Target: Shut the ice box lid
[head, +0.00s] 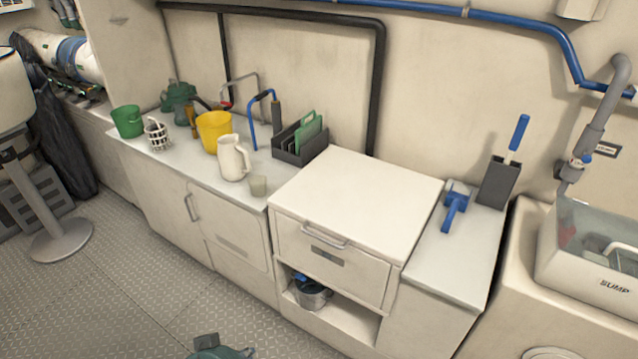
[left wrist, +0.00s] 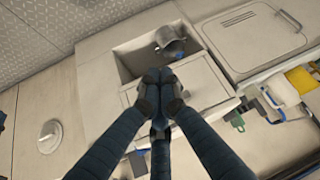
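The ice box (head: 330,258) is the cream unit in the middle of the counter run in the head view. Its lid (head: 360,195) lies flat across the top, with no gap that I can make out. A handle (head: 325,237) and a dark plate sit on the front. In the left wrist view my left gripper (left wrist: 159,92) has its fingertips together with nothing visible between them. It shows in front of the ice box front (left wrist: 195,80) and hides part of it. The exact distance is unclear.
A metal pot (head: 311,294) stands in the open shelf below. A white jug (head: 233,158), yellow bucket (head: 214,131) and dark rack (head: 300,145) are left of the lid. A blue-handled tool (head: 456,200) lies at right.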

